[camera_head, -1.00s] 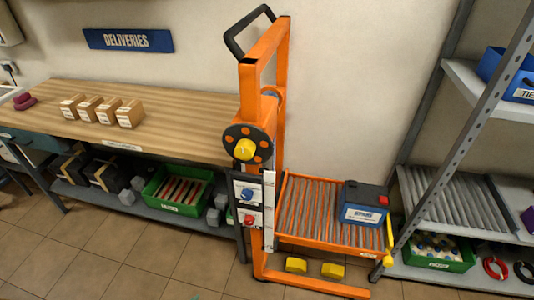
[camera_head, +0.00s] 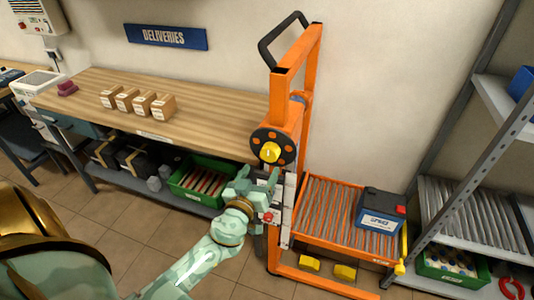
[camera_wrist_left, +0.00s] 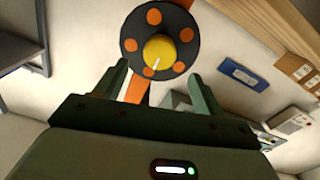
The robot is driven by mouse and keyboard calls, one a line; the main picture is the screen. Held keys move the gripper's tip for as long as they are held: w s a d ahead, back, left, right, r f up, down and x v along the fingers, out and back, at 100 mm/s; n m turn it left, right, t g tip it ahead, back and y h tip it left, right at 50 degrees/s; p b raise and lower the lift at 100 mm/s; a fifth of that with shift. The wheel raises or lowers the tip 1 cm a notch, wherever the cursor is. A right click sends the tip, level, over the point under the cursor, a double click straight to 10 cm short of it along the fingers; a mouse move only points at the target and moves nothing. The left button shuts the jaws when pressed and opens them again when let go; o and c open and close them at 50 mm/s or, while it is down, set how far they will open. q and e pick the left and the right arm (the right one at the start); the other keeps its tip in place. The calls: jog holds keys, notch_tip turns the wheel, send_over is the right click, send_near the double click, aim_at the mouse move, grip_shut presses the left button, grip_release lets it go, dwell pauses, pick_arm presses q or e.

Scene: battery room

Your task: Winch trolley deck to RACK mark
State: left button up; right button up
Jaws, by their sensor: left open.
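The orange winch trolley (camera_head: 313,110) stands against the wall. Its round black winch wheel (camera_head: 271,146) has orange spots and a yellow centre knob (camera_head: 270,152); the knob also shows in the left wrist view (camera_wrist_left: 160,52). The roller deck (camera_head: 340,215) carries a blue and black battery (camera_head: 381,210) with a red cap. My left gripper (camera_head: 262,178) is just below the wheel, in front of the label panel, which it partly hides. In the left wrist view its fingers (camera_wrist_left: 160,88) are apart and empty, with the wheel ahead of them. My right gripper is not in view.
A wooden bench (camera_head: 190,110) with several small boxes stands left of the trolley, with a green crate (camera_head: 188,190) beneath. A metal rack (camera_head: 470,180) with rollers stands at the right. Yellow blocks (camera_head: 344,271) lie under the deck.

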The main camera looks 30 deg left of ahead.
aim_at(268, 157)
pick_arm(q)
jog(key=x, duration=0.7)
jog(key=shift+p, duration=0.3)
jog(key=shift+s+d, duration=0.1)
jog(key=c, duration=1)
